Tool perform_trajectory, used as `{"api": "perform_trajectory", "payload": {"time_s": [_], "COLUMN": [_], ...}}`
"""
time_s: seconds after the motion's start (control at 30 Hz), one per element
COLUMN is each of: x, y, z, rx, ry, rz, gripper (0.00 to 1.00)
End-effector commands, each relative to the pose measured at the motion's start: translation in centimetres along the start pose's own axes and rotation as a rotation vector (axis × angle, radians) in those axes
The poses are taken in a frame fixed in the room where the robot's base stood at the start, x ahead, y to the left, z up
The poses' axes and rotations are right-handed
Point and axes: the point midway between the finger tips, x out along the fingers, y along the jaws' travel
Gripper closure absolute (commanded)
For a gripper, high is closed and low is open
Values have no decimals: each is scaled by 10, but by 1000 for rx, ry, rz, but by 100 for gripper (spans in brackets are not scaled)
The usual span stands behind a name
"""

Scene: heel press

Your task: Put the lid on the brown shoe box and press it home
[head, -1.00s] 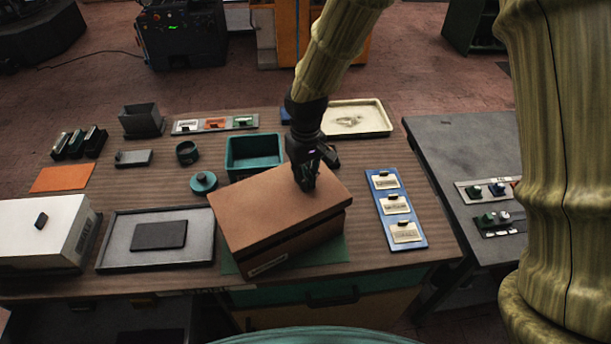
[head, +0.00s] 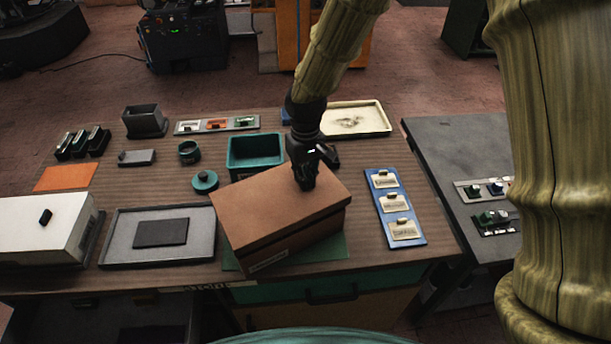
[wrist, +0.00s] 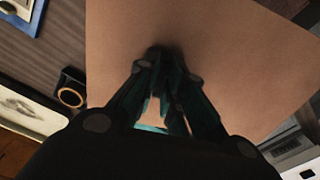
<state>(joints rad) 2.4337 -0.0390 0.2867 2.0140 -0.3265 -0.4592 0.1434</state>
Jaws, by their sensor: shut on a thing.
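The brown lid (head: 270,205) lies over the brown shoe box (head: 290,250), covering its top. Its rim comes down around the upper walls, with a thin dark line along the front and right side; I cannot tell whether it is fully seated. The box stands on a green mat (head: 335,252) near the table's front edge. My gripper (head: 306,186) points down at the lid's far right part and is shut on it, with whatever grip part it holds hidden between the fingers. In the wrist view, the closed fingertips (wrist: 162,58) meet at the lid's brown top (wrist: 220,50).
A white box (head: 40,222) with a black knob and a grey tray (head: 205,253) stand left. A teal bin (head: 232,165) is behind the box. A blue board (head: 416,238) with cards lies right. A round teal lid (head: 204,181) sits left of the bin.

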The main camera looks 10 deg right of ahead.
Motion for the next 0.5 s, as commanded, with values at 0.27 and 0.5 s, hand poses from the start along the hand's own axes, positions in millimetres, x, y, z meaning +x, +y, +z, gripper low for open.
{"api": "perform_trajectory", "payload": {"time_s": [0.27, 0.5], "x": [0, -2], "y": [0, -2], "z": [0, 5], "rx": [0, 0], "ry": [0, -1], "rz": [0, 1], "gripper": [100, 100]}}
